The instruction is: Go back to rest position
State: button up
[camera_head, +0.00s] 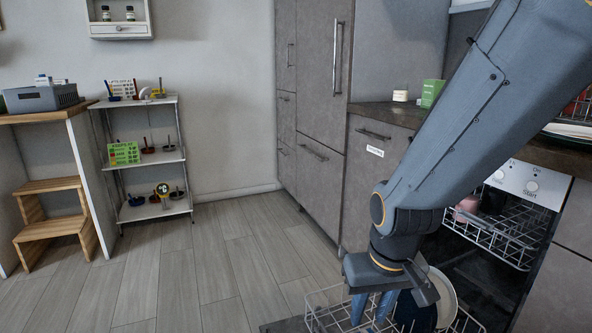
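My gripper (372,312) points down at the lower middle right, over the pulled-out lower rack (322,312) of the dishwasher. Its blue fingers reach down among the wires of the rack. Their tips are small and partly lost at the bottom edge, so I cannot tell whether they are open or shut, or touching anything. My arm crosses the right side of the view. A pale plate (443,293) and a dark blue dish (415,312) stand in the rack just right of my gripper, partly hidden by it.
The dishwasher's upper rack (490,238) holds a pink cup (467,207). A green cup (431,93) stands on the counter (385,113). Tall grey cabinets (312,120) stand behind. A shelf (150,158) and wooden step stool (50,213) are at left. The floor (200,270) between is clear.

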jog(key=s+a+r+n+g, duration=0.2)
jog(key=s+a+n, duration=0.3)
jog(key=s+a, duration=0.9)
jog(key=d+r+m+p, duration=0.3)
jog(key=d+r+p, duration=0.6)
jog(key=r+p, duration=0.4)
jog(key=w+d+r+m+p, duration=0.1)
jog(key=d+r+m+p, duration=0.2)
jog(key=d+r+p, duration=0.7)
jog(key=shift+w+d+r+p, duration=0.3)
jog(key=shift+r+p, duration=1.5)
jog(key=shift+p, duration=1.5)
